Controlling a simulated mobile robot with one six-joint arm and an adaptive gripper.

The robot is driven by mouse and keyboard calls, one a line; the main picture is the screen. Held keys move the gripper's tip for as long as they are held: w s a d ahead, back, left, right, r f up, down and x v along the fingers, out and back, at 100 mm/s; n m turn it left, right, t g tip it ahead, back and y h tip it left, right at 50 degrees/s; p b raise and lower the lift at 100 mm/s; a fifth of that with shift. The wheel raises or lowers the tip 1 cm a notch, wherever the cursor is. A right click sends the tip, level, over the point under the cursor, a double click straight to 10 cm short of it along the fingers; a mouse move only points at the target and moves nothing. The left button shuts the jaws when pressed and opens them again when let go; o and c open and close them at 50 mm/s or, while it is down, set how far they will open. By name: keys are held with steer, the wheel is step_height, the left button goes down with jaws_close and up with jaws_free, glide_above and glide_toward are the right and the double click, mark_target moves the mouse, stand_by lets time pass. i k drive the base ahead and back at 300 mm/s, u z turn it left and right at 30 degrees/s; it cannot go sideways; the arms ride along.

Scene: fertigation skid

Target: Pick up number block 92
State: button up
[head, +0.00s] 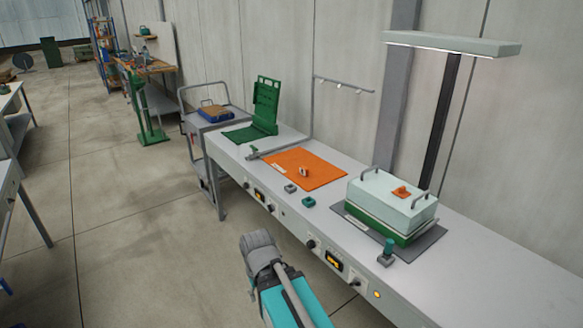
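No number can be read at this size, so I cannot tell which thing is number block 92. A small grey block (290,188) and a small green block (309,202) sit on the bench top near its front edge. A small pale object (304,172) lies on the orange mat (318,180). A small orange piece (401,192) rests on the lid of the pale box. Part of my arm, teal and grey, shows at the bottom in front of the bench. My gripper's fingers do not show.
The long bench (480,250) carries a pale-lidded green box (385,212) with two handles, a green-topped knob (387,252), a green upright rack (266,105) and a hook rail (344,84). A lamp (452,43) overhangs it. A cart (205,118) stands beyond.

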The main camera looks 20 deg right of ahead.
mark_target(304, 170)
steer(key=z, duration=0.4)
steer(key=i, duration=1.1)
steer(key=z, duration=0.6)
steer(key=k, duration=0.9)
steer(key=z, duration=0.15)
steer(key=i, duration=0.9)
steer(key=u, duration=0.05)
